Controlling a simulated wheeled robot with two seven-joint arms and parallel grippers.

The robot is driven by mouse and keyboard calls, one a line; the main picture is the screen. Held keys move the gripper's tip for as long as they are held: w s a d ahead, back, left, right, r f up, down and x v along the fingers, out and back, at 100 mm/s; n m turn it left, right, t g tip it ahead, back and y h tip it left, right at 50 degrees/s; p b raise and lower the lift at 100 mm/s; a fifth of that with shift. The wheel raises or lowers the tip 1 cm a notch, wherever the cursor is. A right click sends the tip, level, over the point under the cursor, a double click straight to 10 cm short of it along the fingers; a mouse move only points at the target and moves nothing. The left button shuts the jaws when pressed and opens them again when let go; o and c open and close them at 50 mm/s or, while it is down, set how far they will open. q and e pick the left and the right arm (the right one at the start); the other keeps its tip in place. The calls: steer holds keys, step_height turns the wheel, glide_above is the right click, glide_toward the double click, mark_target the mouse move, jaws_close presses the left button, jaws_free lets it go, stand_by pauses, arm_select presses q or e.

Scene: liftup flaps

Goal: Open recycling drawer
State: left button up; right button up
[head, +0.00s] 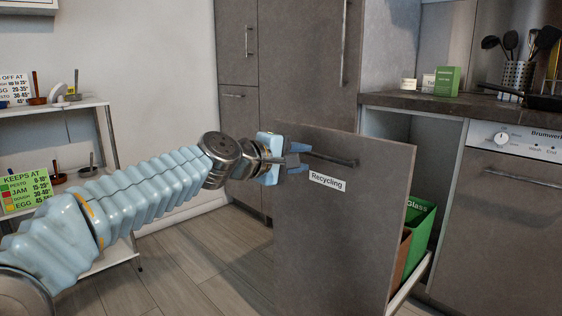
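The recycling drawer (345,235) has a grey-brown front with a white "Recycling" label. It stands pulled out from under the counter, showing a gap behind its front. Inside are a green bin marked "Glass" (420,222) and part of a brown bin (400,258). The dark bar handle (335,158) sits near the top of the front. My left gripper (296,160) is at the left end of this handle, its blue fingers around or beside it; I cannot tell whether they grip it. My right gripper is not in view.
A dishwasher (505,215) is right of the drawer, below a dark counter (430,103) with utensils and a green box. Tall cabinets (300,65) stand behind. A white shelf (60,108) is at left. Wooden floor (200,265) is clear between the shelf and drawer.

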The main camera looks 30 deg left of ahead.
arm_select(q)
steer(key=v, duration=0.6)
steer(key=shift+s, duration=0.35)
steer(key=shift+a, duration=0.1)
